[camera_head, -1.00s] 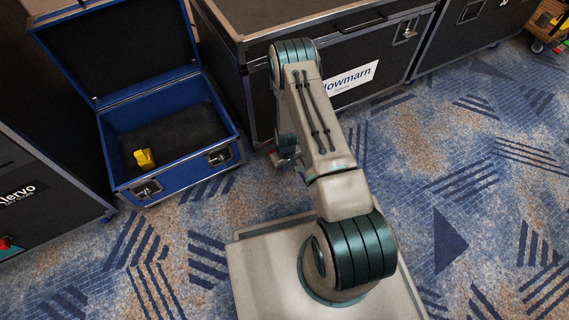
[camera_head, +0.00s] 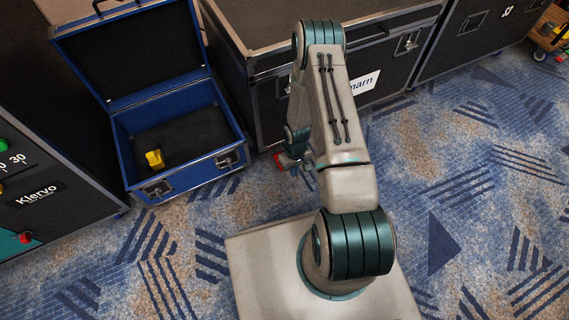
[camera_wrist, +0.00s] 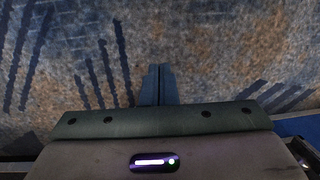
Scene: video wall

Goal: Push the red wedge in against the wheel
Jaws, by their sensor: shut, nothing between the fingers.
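A small red thing, likely the red wedge (camera_head: 279,161), lies low beside the front corner of the large black case (camera_head: 262,105) in the head view, partly hidden by my arm. No wheel can be made out there. My gripper (camera_head: 295,163) is low, just right of the red thing; whether they touch cannot be told. In the wrist view my gripper (camera_wrist: 158,72) has its two fingers together, pointing over bare carpet with nothing between them. The wedge does not show in the wrist view.
An open blue case (camera_head: 190,176) with a yellow object (camera_head: 155,159) inside stands left of the wedge. A black Klervo case (camera_head: 75,195) is further left, with a red piece (camera_head: 25,237) on it. Patterned carpet (camera_head: 460,190) is open to the right.

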